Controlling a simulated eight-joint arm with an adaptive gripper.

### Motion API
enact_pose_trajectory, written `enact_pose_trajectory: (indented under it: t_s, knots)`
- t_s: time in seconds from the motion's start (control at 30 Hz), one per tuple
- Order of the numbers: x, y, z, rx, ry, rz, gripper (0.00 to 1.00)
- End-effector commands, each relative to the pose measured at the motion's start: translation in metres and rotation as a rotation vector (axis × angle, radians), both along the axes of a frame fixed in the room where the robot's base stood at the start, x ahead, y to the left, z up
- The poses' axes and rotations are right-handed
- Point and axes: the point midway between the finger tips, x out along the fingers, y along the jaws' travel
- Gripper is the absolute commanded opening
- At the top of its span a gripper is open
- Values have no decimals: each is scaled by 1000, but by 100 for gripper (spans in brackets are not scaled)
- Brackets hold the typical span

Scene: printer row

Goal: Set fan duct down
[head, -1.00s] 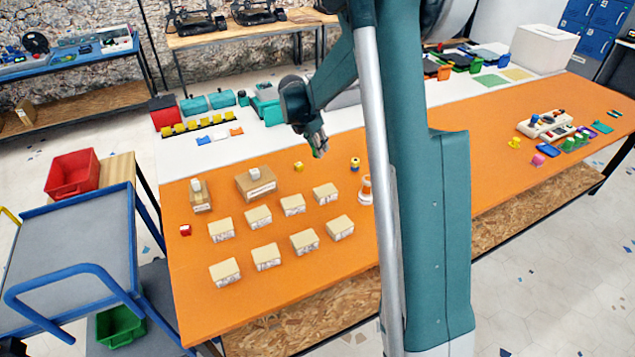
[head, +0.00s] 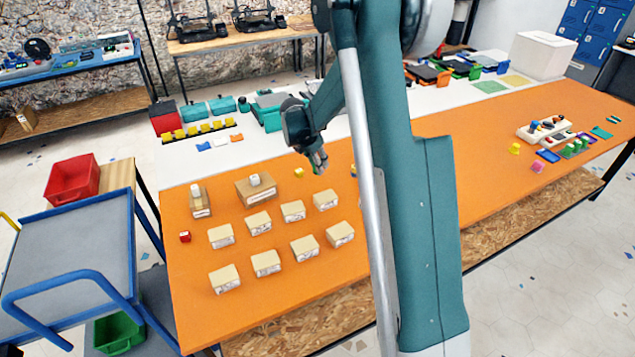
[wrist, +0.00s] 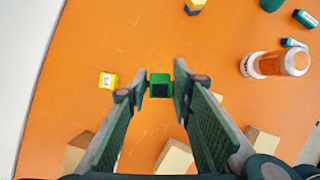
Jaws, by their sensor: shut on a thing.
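The fan duct, a small green block with a dark square opening (wrist: 161,86), is between my fingertips in the wrist view. My gripper (wrist: 160,92) is shut on it. In the head view my gripper (head: 319,164) hangs tilted down over the orange table mat (head: 420,290), behind the rows of tan boxes. A bit of green shows at its fingertips there, too small to make out. I cannot tell exactly how high the duct is above the surface.
A yellow cube (wrist: 108,80) lies left of the duct. An orange and white bottle (wrist: 285,63) lies to the right. Several tan boxes (head: 326,199) stand in front. A blue and yellow piece (wrist: 194,6) is at the wrist view's top. Bare orange surface lies between.

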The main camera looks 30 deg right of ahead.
Motion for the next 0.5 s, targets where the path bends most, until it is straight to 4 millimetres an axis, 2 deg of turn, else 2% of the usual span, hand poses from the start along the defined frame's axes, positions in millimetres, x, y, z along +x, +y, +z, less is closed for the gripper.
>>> enact_pose_trajectory:
  t_s: [0.1,0.23,0.5]
  knots:
    - [0,0,-19,0,0,0,16]
    - [0,0,-34,0,0,0,16]
    - [0,0,-40,0,0,0,16]
